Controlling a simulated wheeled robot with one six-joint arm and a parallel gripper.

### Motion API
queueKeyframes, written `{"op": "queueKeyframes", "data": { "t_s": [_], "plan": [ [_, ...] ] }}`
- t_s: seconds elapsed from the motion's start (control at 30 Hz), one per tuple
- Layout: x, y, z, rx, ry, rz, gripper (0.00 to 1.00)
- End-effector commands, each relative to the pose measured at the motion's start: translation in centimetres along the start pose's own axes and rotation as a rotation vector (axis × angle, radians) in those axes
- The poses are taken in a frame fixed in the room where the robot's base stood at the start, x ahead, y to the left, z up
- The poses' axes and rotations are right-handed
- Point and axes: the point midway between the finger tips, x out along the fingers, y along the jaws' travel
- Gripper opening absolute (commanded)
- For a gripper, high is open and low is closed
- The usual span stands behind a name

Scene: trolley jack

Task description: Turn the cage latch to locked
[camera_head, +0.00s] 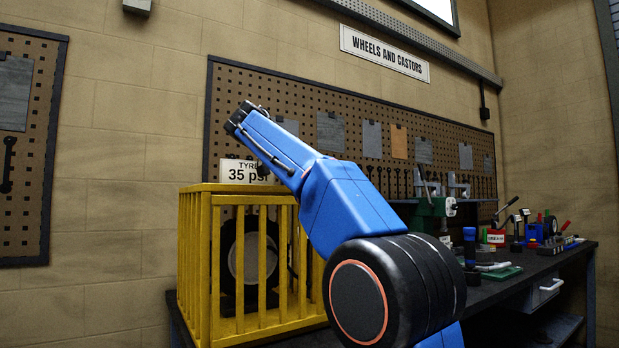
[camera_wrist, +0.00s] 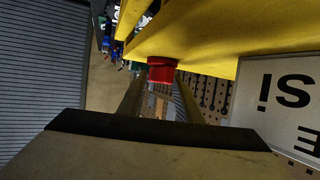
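The yellow cage (camera_head: 205,265) stands on the bench in the head view, with a dark tyre (camera_head: 250,262) behind its bars. In the wrist view the cage's yellow surface (camera_wrist: 215,40) fills the top. A red knob (camera_wrist: 162,68), which looks like the cage latch, sticks out from it. My gripper (camera_wrist: 162,80) has one finger on each side of the knob. I see no gap at the fingertips, so it looks shut on the knob. The latch's locked marking is not visible.
A tyre sign (camera_head: 245,171) reading 35 psi stands by the cage; lettering on a pale sign (camera_wrist: 285,100) appears upside down at right in the wrist view. A green vise (camera_head: 432,212) and small tools crowd the bench (camera_head: 500,285) to the right. A pegboard (camera_head: 290,105) backs it.

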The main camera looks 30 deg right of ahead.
Motion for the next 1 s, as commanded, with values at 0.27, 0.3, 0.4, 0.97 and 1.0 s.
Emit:
{"op": "queueKeyframes", "data": {
  "t_s": [0.27, 0.3, 0.4, 0.97, 1.0],
  "plan": [
    [-5.2, -0.1, 0.0, 0.000, 0.000, -0.005, 0.31],
    [-5.8, -0.1, 0.0, 0.000, -0.001, -0.004, 0.31],
    [-7.6, -0.1, 0.0, 0.000, 0.000, -0.004, 0.31],
    [-15.1, -0.1, 0.0, 0.000, -0.001, -0.001, 0.31],
    [-15.3, 0.0, 0.1, 0.000, -0.001, -0.001, 0.31]
  ]
}}
